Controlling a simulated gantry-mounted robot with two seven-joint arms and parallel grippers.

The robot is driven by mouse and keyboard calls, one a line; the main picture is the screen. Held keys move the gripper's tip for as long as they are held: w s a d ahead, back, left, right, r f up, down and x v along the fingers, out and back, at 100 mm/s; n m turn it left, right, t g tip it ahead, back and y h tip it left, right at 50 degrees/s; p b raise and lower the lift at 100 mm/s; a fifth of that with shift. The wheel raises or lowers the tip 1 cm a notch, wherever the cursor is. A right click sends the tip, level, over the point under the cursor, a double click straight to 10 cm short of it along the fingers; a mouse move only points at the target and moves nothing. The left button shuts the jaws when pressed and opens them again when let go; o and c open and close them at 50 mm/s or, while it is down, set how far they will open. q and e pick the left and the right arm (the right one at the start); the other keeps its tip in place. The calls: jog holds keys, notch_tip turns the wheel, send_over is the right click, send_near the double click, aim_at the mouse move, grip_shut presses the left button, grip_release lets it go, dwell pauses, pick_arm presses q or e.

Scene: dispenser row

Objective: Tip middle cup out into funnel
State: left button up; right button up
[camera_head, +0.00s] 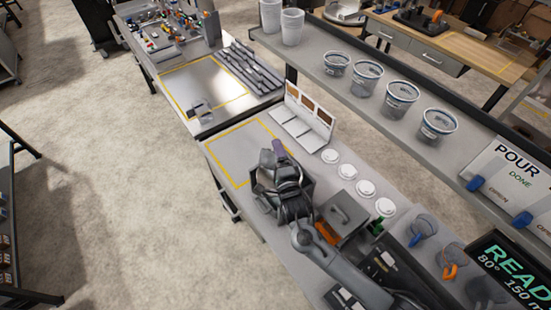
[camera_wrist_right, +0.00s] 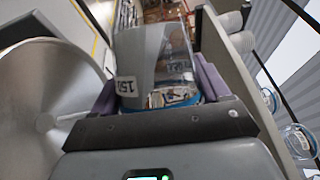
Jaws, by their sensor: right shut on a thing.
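In the right wrist view a clear cup (camera_wrist_right: 180,65) with a blue base band and a white label starting "15" sits between the purple finger pads of my right gripper (camera_wrist_right: 158,85). The gripper is shut on it. A large round grey metal piece (camera_wrist_right: 35,110), perhaps the funnel, lies left of the cup; I see no contact. In the head view my right gripper (camera_head: 276,158) is over the near bench beside the yellow-outlined area. My arm hides most of the cup and whatever is beneath it. My left gripper is not in view.
Several clear tubs (camera_head: 398,99) stand on the raised shelf (camera_head: 320,48). White round lids (camera_head: 347,171) and a white divided tray (camera_head: 303,120) lie behind my gripper. A grey box (camera_head: 343,214) is close to my arm. The yellow-outlined area (camera_head: 235,145) is mostly clear.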

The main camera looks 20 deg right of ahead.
jog(key=shift+s+d+f+m+t+b, duration=0.1)
jog(key=shift+m+t+b, duration=0.05)
jog(key=shift+m+b, duration=0.3)
jog(key=shift+d+f+m+t+b, duration=0.15)
jog(key=shift+m+b, duration=0.2)
jog(key=shift+b, duration=0.2)
jog(key=shift+d+r+m+b, duration=0.1)
jog(key=shift+r+m+b, duration=0.1)
jog(key=shift+m+b, duration=0.2)
dwell(0.3)
